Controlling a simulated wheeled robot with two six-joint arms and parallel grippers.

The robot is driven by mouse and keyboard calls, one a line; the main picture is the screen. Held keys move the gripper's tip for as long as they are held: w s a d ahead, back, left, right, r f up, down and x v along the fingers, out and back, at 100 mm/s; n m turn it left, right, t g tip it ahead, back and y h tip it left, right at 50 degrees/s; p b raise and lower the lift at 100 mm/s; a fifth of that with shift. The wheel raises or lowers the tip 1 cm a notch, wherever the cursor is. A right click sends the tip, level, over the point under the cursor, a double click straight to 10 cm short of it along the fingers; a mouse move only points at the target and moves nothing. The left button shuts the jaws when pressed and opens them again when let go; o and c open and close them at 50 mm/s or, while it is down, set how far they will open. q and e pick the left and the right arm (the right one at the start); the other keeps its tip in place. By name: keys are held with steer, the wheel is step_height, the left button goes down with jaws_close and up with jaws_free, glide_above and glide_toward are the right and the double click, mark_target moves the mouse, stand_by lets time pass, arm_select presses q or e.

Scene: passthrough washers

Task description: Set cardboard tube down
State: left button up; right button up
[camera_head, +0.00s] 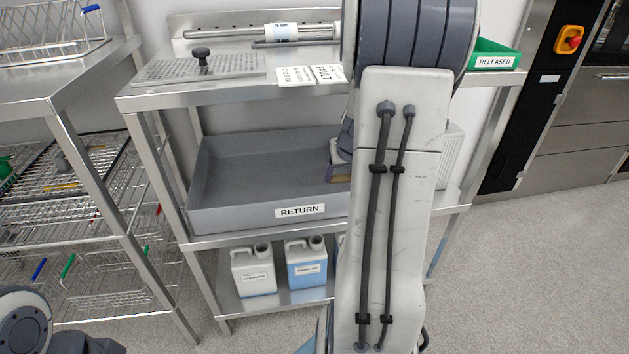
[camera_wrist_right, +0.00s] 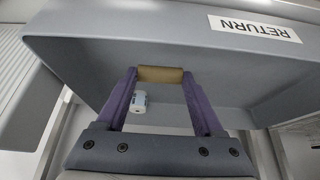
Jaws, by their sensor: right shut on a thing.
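The tan cardboard tube (camera_wrist_right: 161,74) is held crosswise between the purple fingertips of my right gripper (camera_wrist_right: 161,76) in the wrist view. In the head view a small tan part of the tube (camera_head: 340,174) shows over the right side of the grey RETURN bin (camera_head: 230,217). My right arm hides most of the gripper and the rest of the tube there. The bin (camera_wrist_right: 85,40) appears upside down in the wrist view. I cannot tell whether the tube touches the bin. My left gripper is out of view.
Visible bin floor left of the tube is empty. A shelf above holds a white roll (camera_head: 280,32), a perforated plate (camera_head: 200,68) and a green RELEASED tray (camera_head: 494,55). Two jugs (camera_head: 306,262) stand below the bin. A wire-basket rack (camera_head: 70,190) is at left.

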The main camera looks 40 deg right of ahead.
steer(key=w, duration=0.1)
steer(key=w+a+f, duration=0.1)
steer(key=w, duration=0.1)
steer(key=shift+a+f, duration=0.35)
steer(key=shift+f, duration=0.05)
steer(key=shift+w+a+f+p, duration=0.15)
steer(key=shift+w+a+f, duration=0.15)
steer(key=shift+w+f, duration=0.25)
steer(key=shift+w+a+f+p, duration=0.15)
steer(key=shift+w+a+f, duration=0.15)
steer(key=shift+w+f, duration=0.25)
steer(key=shift+r, duration=0.1)
steer(key=shift+f+b, duration=0.55)
steer(key=shift+b, duration=0.05)
steer(key=shift+f, duration=0.1)
steer(key=o, duration=1.4)
